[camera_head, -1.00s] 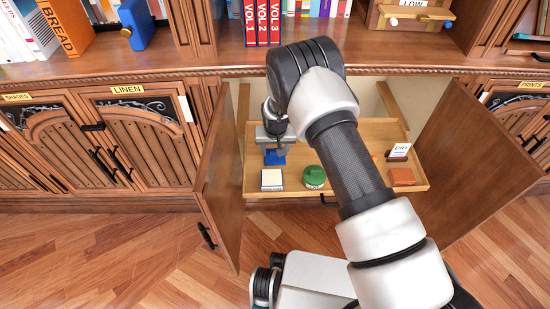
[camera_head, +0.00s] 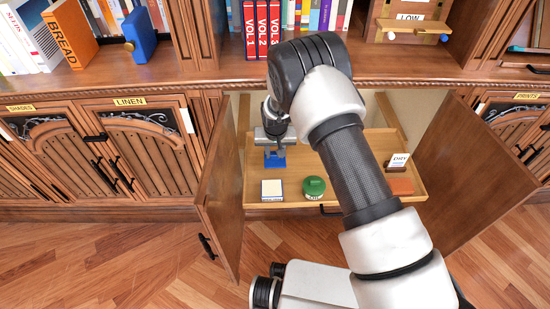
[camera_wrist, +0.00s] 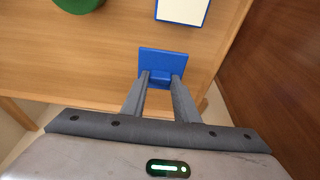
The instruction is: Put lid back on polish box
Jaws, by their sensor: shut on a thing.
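A flat blue lid (camera_head: 275,159) with a small blue grip on top is held by my gripper (camera_head: 277,140). In the wrist view the lid (camera_wrist: 163,62) shows beyond my fingertips (camera_wrist: 160,76), which are shut on its grip. The polish box (camera_head: 272,190) is a small square box with a pale top and a blue edge. It stands in the drawer, in front of the lid in the head view, and is apart from it. The box (camera_wrist: 183,10) shows at the top of the wrist view. Its top is not covered by the lid.
The pulled-out wooden drawer (camera_head: 240,205) lies between two open cabinet doors (camera_head: 220,200) (camera_head: 485,165). A green round tin (camera_head: 314,187) stands right of the box. An orange-brown block (camera_head: 401,186) and a "DRY" card (camera_head: 398,162) are at the drawer's right.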

